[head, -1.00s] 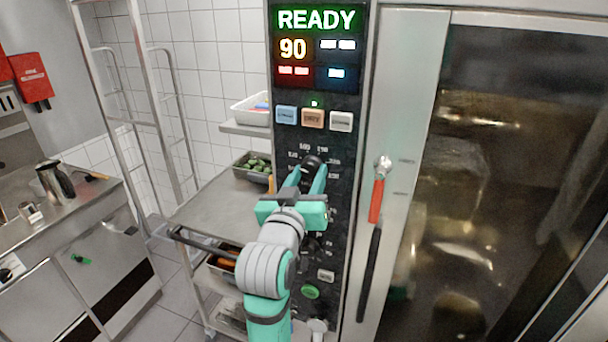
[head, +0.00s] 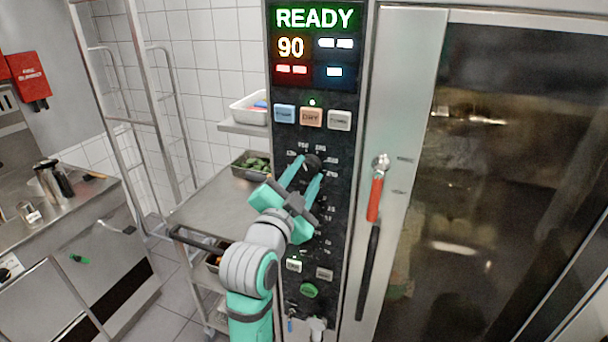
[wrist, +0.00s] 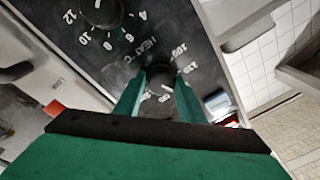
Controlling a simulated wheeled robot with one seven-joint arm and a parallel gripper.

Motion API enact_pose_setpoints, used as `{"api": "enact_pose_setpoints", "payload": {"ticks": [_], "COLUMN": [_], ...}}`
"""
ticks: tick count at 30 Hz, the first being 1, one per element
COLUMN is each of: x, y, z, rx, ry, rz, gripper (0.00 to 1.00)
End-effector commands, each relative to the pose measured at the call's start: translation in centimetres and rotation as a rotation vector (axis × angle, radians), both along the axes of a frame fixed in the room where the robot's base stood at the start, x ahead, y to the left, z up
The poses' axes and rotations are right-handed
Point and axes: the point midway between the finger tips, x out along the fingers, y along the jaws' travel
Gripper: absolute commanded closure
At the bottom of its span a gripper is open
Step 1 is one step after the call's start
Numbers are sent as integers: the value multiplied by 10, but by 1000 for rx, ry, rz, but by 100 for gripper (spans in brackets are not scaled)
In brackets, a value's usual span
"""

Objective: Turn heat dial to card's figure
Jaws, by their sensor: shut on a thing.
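The black heat dial (head: 312,162) sits on the oven's dark control panel (head: 345,120), below a row of three buttons, with printed figures around it. My gripper (head: 309,172) is shut on the dial, one finger on each side, and is tilted. In the wrist view the dial (wrist: 160,80) shows between the two green fingers, beside the "HEAT °C" lettering. The lit display (head: 316,45) reads READY and 90. I cannot make out a card with a figure in these frames.
The oven door with its red and black handle (head: 376,200) stands right of the panel. A second dial (wrist: 102,10) shows in the wrist view. A steel trolley (head: 205,205) with trays stands at left, and a counter (head: 90,215) lies further left.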

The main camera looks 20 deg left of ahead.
Motion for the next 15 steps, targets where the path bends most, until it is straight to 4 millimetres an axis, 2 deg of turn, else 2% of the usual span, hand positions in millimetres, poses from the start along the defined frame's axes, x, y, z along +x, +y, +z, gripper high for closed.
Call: {"api": "enact_pose_setpoints", "payload": {"ticks": [4, 15], "x": [-1, 0], "y": [6, 4], "z": [5, 6], "rx": [139, 482], "ry": [-14, -23], "rz": [12, 8], "gripper": [86, 86]}}
